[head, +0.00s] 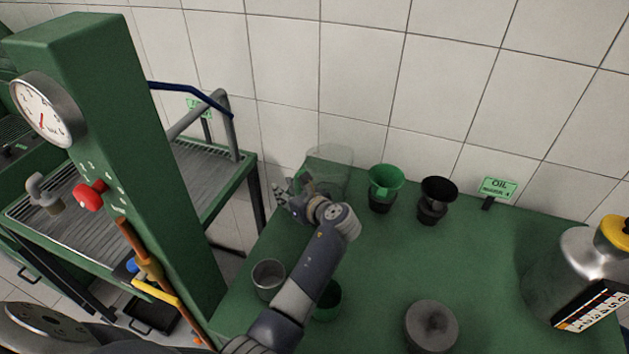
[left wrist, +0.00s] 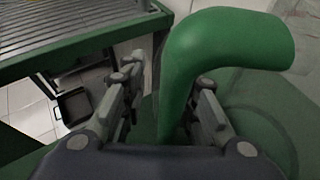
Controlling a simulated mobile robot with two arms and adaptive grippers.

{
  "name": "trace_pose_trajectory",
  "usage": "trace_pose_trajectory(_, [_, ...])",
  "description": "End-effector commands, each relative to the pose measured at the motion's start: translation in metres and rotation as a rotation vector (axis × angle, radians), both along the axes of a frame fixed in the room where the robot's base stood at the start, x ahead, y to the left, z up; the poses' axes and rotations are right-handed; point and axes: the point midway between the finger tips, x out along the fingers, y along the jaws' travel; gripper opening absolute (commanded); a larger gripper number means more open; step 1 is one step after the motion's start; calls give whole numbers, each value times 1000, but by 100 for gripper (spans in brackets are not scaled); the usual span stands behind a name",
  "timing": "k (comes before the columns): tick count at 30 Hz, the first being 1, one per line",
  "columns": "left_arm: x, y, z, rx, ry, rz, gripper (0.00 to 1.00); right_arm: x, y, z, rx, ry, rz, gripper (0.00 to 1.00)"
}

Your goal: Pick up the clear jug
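The clear jug (head: 330,165) stands at the back left of the green table, near the wall, and is see-through and faint. In the left wrist view a thick green curved handle (left wrist: 188,85), seemingly the jug's, rises between the fingers. My left gripper (head: 297,188) is at the jug's left front side. In the left wrist view its fingers (left wrist: 165,92) are apart, one on each side of the handle. There is a gap to the left finger; the right finger is close behind the handle, and contact cannot be told. My right gripper is out of view.
A green funnel (head: 386,183) and a black funnel (head: 438,195) stand right of the jug. A metal cup (head: 268,277) and a dark green container (head: 327,302) flank my forearm. A grey round part (head: 431,325) and a metal can (head: 573,270) stand nearer and right. The table's middle is clear.

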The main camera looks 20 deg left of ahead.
Motion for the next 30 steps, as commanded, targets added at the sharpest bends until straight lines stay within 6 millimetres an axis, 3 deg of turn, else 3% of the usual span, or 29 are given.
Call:
trace_pose_trajectory(2, [0, -1, 1, -1, 0, -2, 27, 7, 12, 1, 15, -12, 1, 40])
trace_pose_trajectory(5, [0, -1, 1, -1, 0, -2, 27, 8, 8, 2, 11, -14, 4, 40])
trace_pose_trajectory(9, [0, -1, 1, -1, 0, -2, 0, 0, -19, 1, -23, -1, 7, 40])
trace_pose_trajectory(14, [0, -1, 0, -1, 1, -1, 0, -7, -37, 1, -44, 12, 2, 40])
trace_pose_trajectory(24, [0, 0, 0, -1, 3, -1, 0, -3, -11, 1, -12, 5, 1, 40])
trace_pose_trajectory(30, [-1, 0, 2, -1, 3, 0, 0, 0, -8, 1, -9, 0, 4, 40])
